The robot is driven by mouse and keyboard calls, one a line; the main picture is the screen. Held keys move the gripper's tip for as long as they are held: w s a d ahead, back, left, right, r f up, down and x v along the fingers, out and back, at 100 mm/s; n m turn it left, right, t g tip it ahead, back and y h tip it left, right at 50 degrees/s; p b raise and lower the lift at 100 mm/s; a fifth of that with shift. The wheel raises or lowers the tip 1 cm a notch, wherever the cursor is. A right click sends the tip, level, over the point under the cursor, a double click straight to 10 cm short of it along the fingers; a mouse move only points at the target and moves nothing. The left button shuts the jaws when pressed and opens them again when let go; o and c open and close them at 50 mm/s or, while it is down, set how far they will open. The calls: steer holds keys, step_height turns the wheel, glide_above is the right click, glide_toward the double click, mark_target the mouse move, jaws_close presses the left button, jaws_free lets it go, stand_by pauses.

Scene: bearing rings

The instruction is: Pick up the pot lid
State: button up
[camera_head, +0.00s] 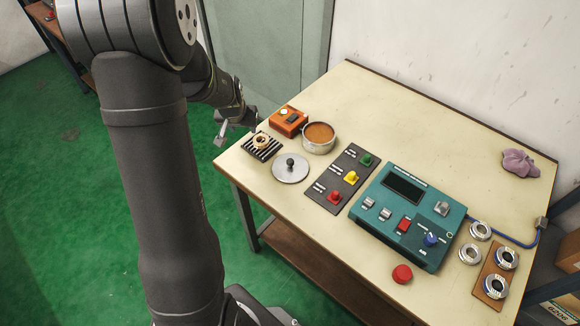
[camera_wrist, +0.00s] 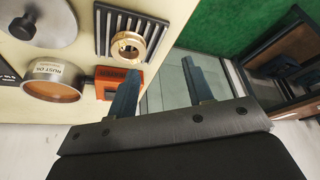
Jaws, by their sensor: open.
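The pot lid (camera_head: 291,168) is a flat grey metal disc with a dark knob. It lies on the table, knob up, in front of the pot (camera_head: 318,139), which is open and holds brown liquid. In the wrist view part of the lid (camera_wrist: 35,20) shows at the top left, cut off by the frame edge. My gripper (camera_head: 236,125) is beyond the table's left edge, left of the lid and apart from it. In the wrist view its two fingers (camera_wrist: 160,78) are spread with nothing between them.
A slotted black rack (camera_head: 255,152) with a brass ring (camera_head: 262,141) and an orange box (camera_head: 288,121) stand near the lid. A switch panel (camera_head: 326,195) and a teal control box (camera_head: 405,245) lie to its right. The table's front left corner is clear.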

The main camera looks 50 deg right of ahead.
steer(key=s+r+m, duration=0.2)
steer(key=s+r, duration=0.3)
steer(key=s, duration=0.3)
steer(key=m+g, duration=0.1)
steer(key=m, duration=0.1)
glide_toward(290, 161)
steer(key=shift+h, duration=0.4)
steer(key=f, duration=0.1)
steer(key=w+f, duration=0.1)
steer(key=f, duration=0.2)
steer(key=shift+w+d+f, duration=0.15)
steer(key=shift+w+d, duration=0.05)
steer(key=shift+d, duration=0.15)
steer(key=shift+s+x, duration=0.2)
steer(key=shift+x, duration=1.1)
steer(key=shift+s+x, duration=0.15)
steer(key=shift+x, duration=1.15)
steer(key=shift+d, duration=0.1)
jaws_close()
